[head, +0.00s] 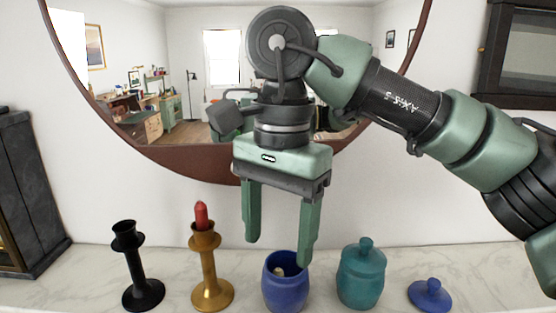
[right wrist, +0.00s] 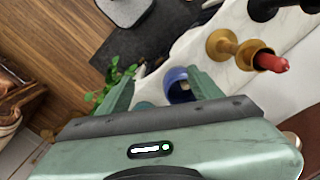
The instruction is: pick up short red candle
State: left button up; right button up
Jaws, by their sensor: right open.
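The short red candle (head: 201,215) stands upright in the top of a gold candlestick (head: 209,270) on the marble mantel. In the right wrist view the candle (right wrist: 271,62) and the gold candlestick (right wrist: 222,44) show at the upper right. My right gripper (head: 278,254) is open and empty, pointing down in front of the mirror. Its fingertips are to the right of the candle and above a blue jar (head: 284,288). In the right wrist view the blue jar (right wrist: 179,88) appears between the fingers. My left gripper is not in view.
A black candlestick (head: 135,268) without a candle stands left of the gold one. A lidded teal jar (head: 361,276) and a blue lid (head: 430,295) are at the right of the marble mantel (head: 75,284). A round mirror (head: 130,147) hangs behind.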

aim_at(200, 210)
jog(key=k, duration=1.2)
